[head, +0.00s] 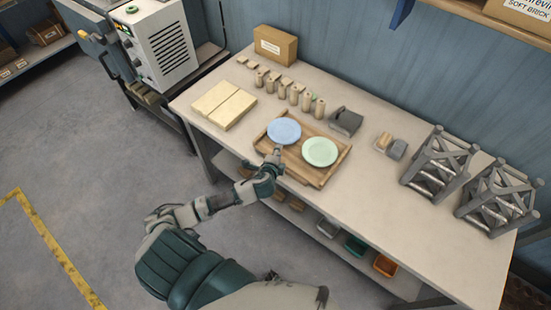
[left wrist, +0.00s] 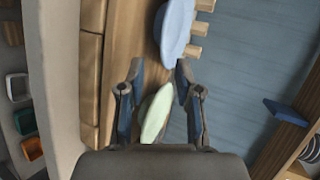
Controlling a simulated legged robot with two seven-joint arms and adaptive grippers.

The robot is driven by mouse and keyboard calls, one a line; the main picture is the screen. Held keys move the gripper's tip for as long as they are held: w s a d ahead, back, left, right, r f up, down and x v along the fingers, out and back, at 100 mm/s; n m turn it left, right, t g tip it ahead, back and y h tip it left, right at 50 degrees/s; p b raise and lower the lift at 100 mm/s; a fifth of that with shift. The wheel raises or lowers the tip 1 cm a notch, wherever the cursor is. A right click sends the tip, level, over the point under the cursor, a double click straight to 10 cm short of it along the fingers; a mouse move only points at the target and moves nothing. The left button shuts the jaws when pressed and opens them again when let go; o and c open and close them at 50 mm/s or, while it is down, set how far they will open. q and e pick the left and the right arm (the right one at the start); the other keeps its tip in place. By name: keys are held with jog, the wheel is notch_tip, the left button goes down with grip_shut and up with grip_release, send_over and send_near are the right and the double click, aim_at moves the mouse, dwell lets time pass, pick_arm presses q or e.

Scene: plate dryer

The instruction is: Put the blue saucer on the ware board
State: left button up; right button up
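The blue saucer (head: 284,131) lies on a wooden slatted tray (head: 338,170) on the table, left of a pale green saucer (head: 320,151). My left gripper (head: 277,152) is at the tray's front edge, close to the near rim of the blue saucer. In the left wrist view my left gripper (left wrist: 158,82) has its fingers apart. The blue saucer (left wrist: 177,28) shows beyond the fingertips and the green saucer (left wrist: 157,113) shows in the gap between the fingers. I cannot tell any contact. Two pale flat boards (head: 223,104) lie side by side left of the tray. My right gripper is not in view.
Several small wooden cylinders (head: 295,95) stand behind the tray, near a cardboard box (head: 275,45). A shelf below holds coloured bins (head: 355,244). Table surface right of the tray is partly clear.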

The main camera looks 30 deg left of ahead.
pick_arm(q)
jog(key=shift+s+d+r, duration=1.5)
jog(key=shift+s+d, duration=0.25)
jog(key=shift+s, duration=0.7)
jog(key=s+d+f+n+g+h, duration=0.1)
jog(key=s+d+f+n+g, duration=0.25)
jog(key=s, duration=0.45)
jog(key=s+d+f+n+g+h, duration=0.2)
jog(key=s+d+f+n, duration=0.15)
jog(key=s, duration=0.45)
jog(key=s+d+f+n+g+h, duration=0.1)
jog(key=s+d+f+n+g, duration=0.2)
jog(key=s+n, duration=0.3)
jog(key=s+f+m+g, duration=0.1)
jog(key=s+f, duration=0.1)
jog(key=f, duration=1)
jog(key=s+f+g, duration=0.1)
jog(key=s+f, duration=0.1)
jog(key=f, duration=1)
jog(key=s+a+f, duration=0.3)
jog(key=s+f, duration=1.4)
jog(key=f, duration=0.1)
jog(key=shift+s+a+g, duration=0.2)
jog(key=shift+s+g, duration=0.15)
jog(key=shift+s, duration=0.05)
